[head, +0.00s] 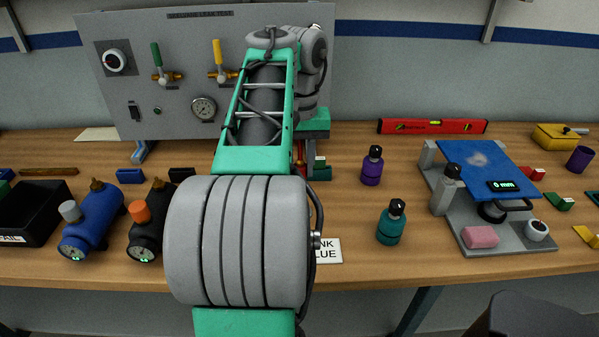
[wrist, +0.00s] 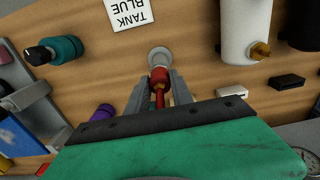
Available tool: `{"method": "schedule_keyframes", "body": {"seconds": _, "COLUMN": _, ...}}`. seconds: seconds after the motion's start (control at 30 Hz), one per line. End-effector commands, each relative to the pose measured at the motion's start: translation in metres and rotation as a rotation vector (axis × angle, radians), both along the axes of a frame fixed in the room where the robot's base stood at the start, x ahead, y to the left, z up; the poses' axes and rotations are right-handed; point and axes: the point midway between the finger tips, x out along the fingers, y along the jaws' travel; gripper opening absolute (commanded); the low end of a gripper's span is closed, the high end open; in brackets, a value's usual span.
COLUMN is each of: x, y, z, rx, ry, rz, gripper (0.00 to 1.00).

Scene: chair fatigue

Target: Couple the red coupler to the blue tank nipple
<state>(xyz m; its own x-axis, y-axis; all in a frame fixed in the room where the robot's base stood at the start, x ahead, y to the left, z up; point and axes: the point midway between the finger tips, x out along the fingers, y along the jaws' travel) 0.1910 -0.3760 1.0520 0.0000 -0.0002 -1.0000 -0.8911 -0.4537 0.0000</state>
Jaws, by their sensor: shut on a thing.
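In the wrist view my gripper (wrist: 159,88) is shut on the red coupler (wrist: 159,76), with one grey finger on each side of it. A pale grey round piece (wrist: 159,56) shows just beyond the coupler's end; I cannot tell whether they touch. In the head view my arm hides the fingers and most of the coupler. The blue tank (head: 90,222) lies at the left of the bench, with a grey knob and a brass nipple (head: 95,185) pointing up. The coupler is well to the right of that tank. The blue tank is not in the wrist view.
A black tank (head: 148,232) with an orange knob lies beside the blue one. A white tank (wrist: 245,30) shows in the wrist view. A card (wrist: 128,12) reads "TANK BLUE". A black bin (head: 40,215), purple bottle (head: 372,168) and teal bottle (head: 391,224) stand around. The leak-test panel (head: 180,95) stands behind.

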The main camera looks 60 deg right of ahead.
Motion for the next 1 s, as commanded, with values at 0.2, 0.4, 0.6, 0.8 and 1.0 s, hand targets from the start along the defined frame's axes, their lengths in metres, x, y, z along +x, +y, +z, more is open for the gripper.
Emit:
{"method": "schedule_keyframes", "body": {"seconds": 0.2, "x": 0.0, "y": 0.0, "z": 0.0, "rx": 0.0, "ry": 0.0, "rz": 0.0, "gripper": 0.0}}
{"method": "schedule_keyframes", "body": {"seconds": 0.4, "x": 0.0, "y": 0.0, "z": 0.0, "rx": 0.0, "ry": 0.0, "rz": 0.0, "gripper": 0.0}}
{"method": "schedule_keyframes", "body": {"seconds": 0.6, "x": 0.0, "y": 0.0, "z": 0.006, "rx": 0.0, "ry": 0.0, "rz": -0.001, "gripper": 0.0}}
{"method": "schedule_keyframes", "body": {"seconds": 0.8, "x": 0.0, "y": 0.0, "z": 0.014, "rx": 0.0, "ry": 0.0, "rz": -0.001, "gripper": 0.0}}
{"method": "schedule_keyframes", "body": {"seconds": 1.0, "x": 0.0, "y": 0.0, "z": 0.022, "rx": 0.0, "ry": 0.0, "rz": 0.0, "gripper": 0.0}}
